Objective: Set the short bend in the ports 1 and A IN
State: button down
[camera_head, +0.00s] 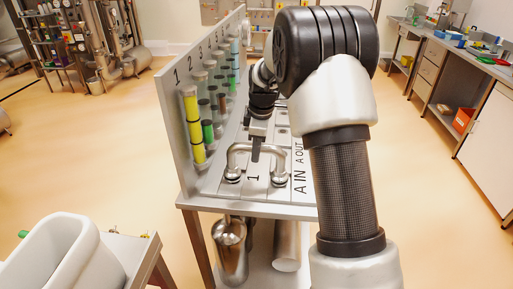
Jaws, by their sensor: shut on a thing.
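The short bend (239,150) is a shiny metal U-shaped pipe with its legs pointing down over the panel. My gripper (256,153) is shut on the middle of its top bar, reaching in from behind. Its left leg comes down at a round port (232,177) beside the label 1, and its right leg at a port (279,181) beside the label A IN. The leg ends look at or very close to the ports; I cannot tell whether they are fully seated.
An upright board (174,128) with numbers and yellow, green and dark cylinders stands along the panel's left side. Metal vessels (231,250) hang below the panel (255,205). My arm hides the panel's right and far parts. Side benches (440,70) stand apart, with clear floor between.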

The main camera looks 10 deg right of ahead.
jog(key=shift+f, duration=0.3)
jog(key=c, duration=1.4)
grip_release()
jog(key=shift+o, duration=0.2)
jog(key=shift+f, duration=0.1)
notch_tip(320, 180, up, 17)
jog(key=s, duration=0.3)
jog(key=shift+d+r+p, duration=0.2)
jog(key=shift+d+p, duration=0.25)
